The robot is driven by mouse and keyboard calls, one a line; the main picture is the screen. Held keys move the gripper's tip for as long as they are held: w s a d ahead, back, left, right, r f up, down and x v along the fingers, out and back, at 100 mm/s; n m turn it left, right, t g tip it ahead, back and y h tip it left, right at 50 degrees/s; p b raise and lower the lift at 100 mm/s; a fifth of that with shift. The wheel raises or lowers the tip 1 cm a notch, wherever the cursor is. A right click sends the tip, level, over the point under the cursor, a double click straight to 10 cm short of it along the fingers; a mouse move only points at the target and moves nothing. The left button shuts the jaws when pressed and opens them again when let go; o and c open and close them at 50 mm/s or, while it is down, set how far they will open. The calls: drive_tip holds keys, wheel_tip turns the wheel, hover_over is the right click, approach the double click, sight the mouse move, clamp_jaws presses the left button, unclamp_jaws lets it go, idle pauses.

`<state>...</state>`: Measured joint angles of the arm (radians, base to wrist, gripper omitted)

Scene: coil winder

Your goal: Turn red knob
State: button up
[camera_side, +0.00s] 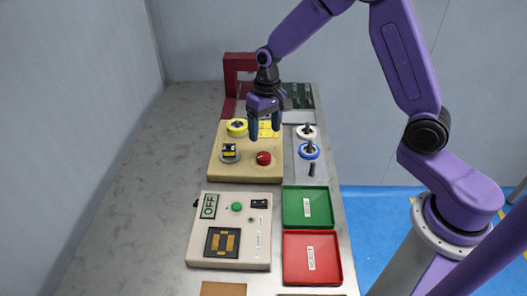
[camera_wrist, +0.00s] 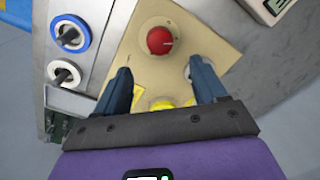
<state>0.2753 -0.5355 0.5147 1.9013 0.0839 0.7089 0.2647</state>
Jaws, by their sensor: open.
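The red knob (camera_side: 263,158) stands on the front right part of a tan panel (camera_side: 240,177). In the wrist view the red knob (camera_wrist: 160,40) has a light mark on its top and lies ahead of the fingertips, centred between their lines. My gripper (camera_side: 264,138) hangs above the panel, pointing down, behind the knob in the side view. In the wrist view my gripper (camera_wrist: 161,77) has its two dark fingers wide apart with nothing held between them. The gripper is apart from the knob.
A yellow ring (camera_side: 237,127) and a black-and-yellow part (camera_side: 229,151) sit on the panel's left. White and blue spools (camera_side: 309,151) stand on pegs at the right. A control box (camera_side: 230,250) and green (camera_side: 293,221) and red trays (camera_side: 334,260) lie in front. The table's left is clear.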

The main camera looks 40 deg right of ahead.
sight(263, 155)
drive_tip(key=f, duration=0.8)
drive_tip(key=shift+a+f, duration=0.25)
drive_tip(key=shift+f, duration=0.1)
drive_tip(key=c, duration=1.1)
